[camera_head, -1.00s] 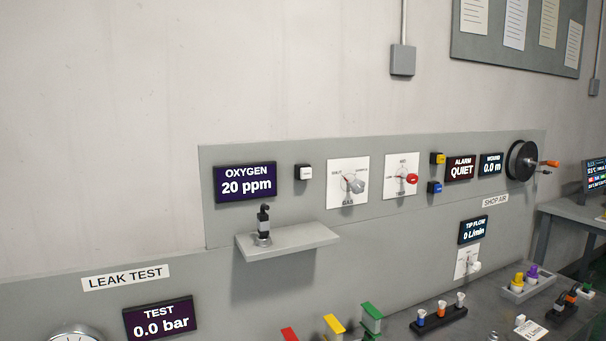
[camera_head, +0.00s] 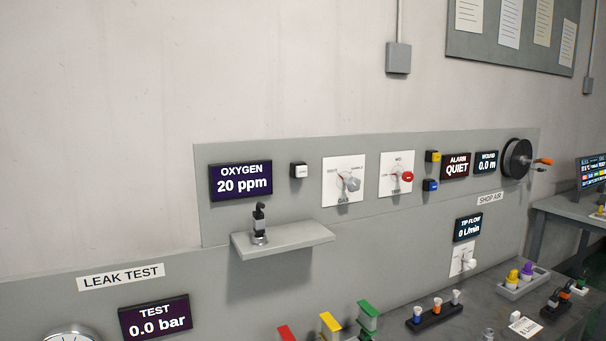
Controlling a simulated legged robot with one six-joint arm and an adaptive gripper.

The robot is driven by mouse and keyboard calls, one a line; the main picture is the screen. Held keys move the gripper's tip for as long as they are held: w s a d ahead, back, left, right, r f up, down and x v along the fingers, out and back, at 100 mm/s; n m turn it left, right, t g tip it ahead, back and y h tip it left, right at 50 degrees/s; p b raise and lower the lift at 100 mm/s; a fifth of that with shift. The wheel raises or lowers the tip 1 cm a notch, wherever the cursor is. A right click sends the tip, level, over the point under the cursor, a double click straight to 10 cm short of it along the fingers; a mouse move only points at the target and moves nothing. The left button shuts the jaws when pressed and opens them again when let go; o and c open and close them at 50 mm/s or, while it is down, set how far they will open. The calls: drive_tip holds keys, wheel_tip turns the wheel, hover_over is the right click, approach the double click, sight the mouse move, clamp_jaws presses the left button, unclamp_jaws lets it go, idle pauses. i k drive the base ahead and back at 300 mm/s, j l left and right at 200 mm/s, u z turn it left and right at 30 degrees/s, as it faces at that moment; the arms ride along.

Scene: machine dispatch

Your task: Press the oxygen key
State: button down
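The oxygen display (camera_head: 241,181) on the grey wall panel reads 20 ppm. Just right of it is a small square key with a white face and dark surround (camera_head: 299,171); its lettering is too small to read. Below them a grey shelf (camera_head: 290,238) juts from the panel, with a small black and silver fitting (camera_head: 259,224) standing upright on it. My gripper is not in view.
Right of the key are the gas knob (camera_head: 352,184), the red-handled trip knob (camera_head: 406,176), yellow (camera_head: 433,156) and blue (camera_head: 430,185) buttons, and a reel with an orange handle (camera_head: 517,159). Coloured blocks (camera_head: 367,316) and small racks (camera_head: 437,315) stand below on the bench.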

sight(301, 172)
drive_tip(key=i+l+u, duration=0.15)
drive_tip(key=l+u, duration=0.25)
drive_tip(key=i+l+u, duration=0.15)
drive_tip(key=u, duration=0.2)
